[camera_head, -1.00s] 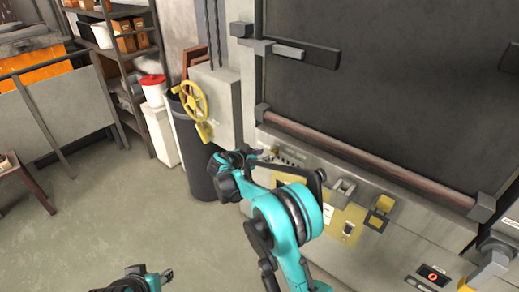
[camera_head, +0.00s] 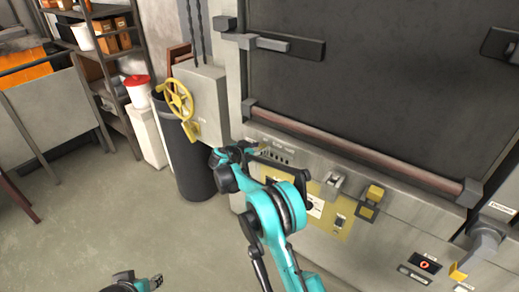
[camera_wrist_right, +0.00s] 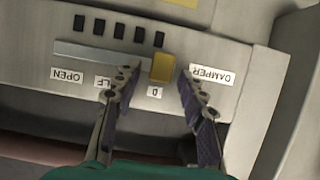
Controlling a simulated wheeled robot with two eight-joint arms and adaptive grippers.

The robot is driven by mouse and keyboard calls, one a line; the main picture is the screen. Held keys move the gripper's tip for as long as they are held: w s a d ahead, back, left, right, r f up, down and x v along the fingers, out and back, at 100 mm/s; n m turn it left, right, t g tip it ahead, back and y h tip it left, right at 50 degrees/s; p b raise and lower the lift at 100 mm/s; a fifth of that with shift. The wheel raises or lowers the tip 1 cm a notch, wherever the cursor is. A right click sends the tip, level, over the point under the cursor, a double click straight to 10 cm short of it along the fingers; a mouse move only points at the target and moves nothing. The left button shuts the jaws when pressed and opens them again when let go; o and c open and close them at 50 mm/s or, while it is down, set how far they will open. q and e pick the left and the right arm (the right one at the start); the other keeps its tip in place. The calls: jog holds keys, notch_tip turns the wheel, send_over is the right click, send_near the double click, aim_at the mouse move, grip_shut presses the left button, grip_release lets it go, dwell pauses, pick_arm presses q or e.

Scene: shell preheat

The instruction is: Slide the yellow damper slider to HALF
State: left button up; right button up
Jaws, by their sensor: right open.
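The yellow damper slider (camera_wrist_right: 163,67) sits at the right end of a grey horizontal slot (camera_wrist_right: 100,52) in the right wrist view. My right gripper (camera_wrist_right: 158,80) is open, with one finger on each side of the slider and a visible gap to each. The OPEN label (camera_wrist_right: 67,75) is at the slot's left end. The HALF label (camera_wrist_right: 103,82) is partly hidden by the left finger. In the head view my right gripper (camera_head: 254,152) is at the furnace panel and the slider cannot be made out. My left gripper (camera_head: 152,281) is at the bottom edge, its jaws unclear.
A DAMPER label (camera_wrist_right: 211,75) is right of the slider, with several dark vents (camera_wrist_right: 119,31) above the slot. In the head view, a yellow handwheel (camera_head: 179,100) and a dark bin (camera_head: 190,165) stand left of my right arm.

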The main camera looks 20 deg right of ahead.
grip_shut()
jog(key=s+d, duration=0.3)
jog(key=s, duration=0.2)
jog(key=shift+d, duration=0.4)
grip_release()
jog(key=shift+w, duration=0.1)
jog(key=v, duration=1.2)
